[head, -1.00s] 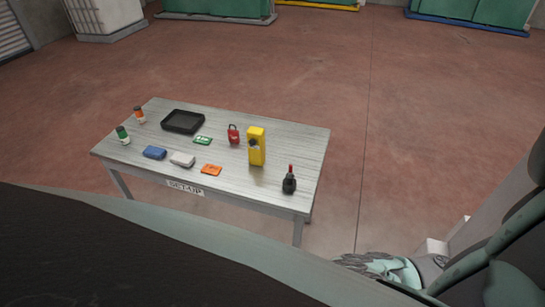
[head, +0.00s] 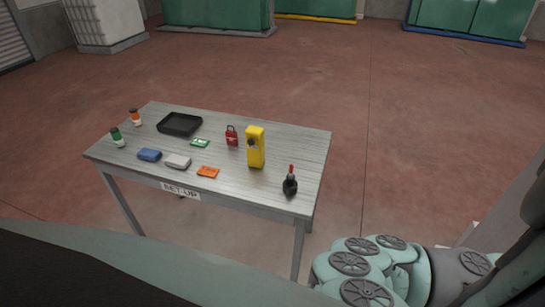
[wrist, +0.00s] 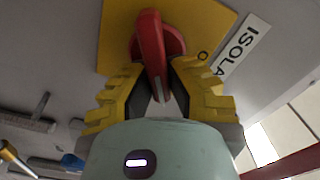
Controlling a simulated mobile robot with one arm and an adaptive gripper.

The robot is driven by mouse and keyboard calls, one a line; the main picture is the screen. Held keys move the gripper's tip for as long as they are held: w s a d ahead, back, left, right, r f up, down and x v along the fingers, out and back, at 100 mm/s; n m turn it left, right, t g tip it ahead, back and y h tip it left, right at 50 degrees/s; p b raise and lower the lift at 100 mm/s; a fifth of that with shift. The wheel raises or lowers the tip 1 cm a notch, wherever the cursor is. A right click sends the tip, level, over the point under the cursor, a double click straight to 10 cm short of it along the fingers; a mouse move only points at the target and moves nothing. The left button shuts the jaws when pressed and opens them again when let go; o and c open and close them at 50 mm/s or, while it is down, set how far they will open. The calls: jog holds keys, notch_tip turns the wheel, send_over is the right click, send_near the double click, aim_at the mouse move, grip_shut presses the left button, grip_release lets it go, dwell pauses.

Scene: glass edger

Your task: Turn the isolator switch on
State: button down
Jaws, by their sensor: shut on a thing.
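In the wrist view, the isolator switch is a red handle (wrist: 151,45) on a yellow plate (wrist: 112,38), fixed to a grey panel. A white label (wrist: 243,46) with part of the word "ISOLA" shows beside the plate. My gripper (wrist: 160,80) has its yellow ridged fingers on both sides of the red handle and is shut on it. The handle's lower end reaches down between the fingers. The fingers hide part of the plate and most of its markings. The head view shows neither the switch nor my gripper.
A grey table (head: 250,202) marked "SET-UP" holds a black tray (head: 180,124), a yellow device (head: 255,150), a red padlock (head: 231,136), a dark bottle (head: 290,186) and several small items. Open red floor (head: 430,120) lies around it. Green cabinets (head: 215,12) stand at the back.

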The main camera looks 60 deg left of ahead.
dwell(0.3)
jog(key=c, duration=0.9)
grip_release()
jog(key=shift+c, duration=0.2)
jog(key=shift+a, duration=0.1)
jog(key=v, duration=0.7)
jog(key=shift+s, duration=0.15)
jog(key=shift+a, duration=0.15)
